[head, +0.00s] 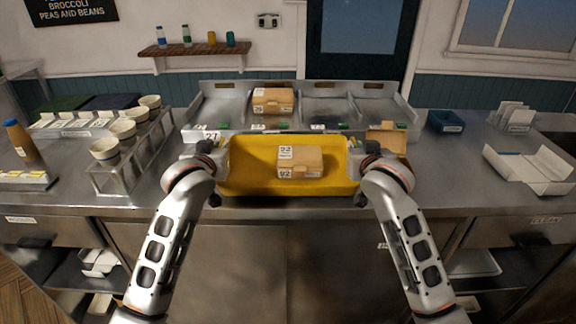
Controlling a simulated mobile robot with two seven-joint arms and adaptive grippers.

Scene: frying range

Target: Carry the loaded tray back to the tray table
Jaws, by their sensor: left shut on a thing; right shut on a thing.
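A yellow tray (246,180) is in the middle of the head view, at the front edge of the steel counter. A brown cardboard box (300,161) with a white label reading 92 lies in it, right of its centre. My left gripper (212,158) is shut on the tray's left end. My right gripper (362,157) is shut on the tray's right end. The fingertips are partly hidden by my wrists. The tray looks about level; I cannot tell whether its underside touches the counter. I cannot make out a tray table in this view.
Behind the tray stands a steel rack (330,106) with sloped lanes and another box (272,101). A further box (386,138) sits by my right gripper. A cup stand (130,165) is at left, a white open carton (530,168) and blue bin (446,121) at right.

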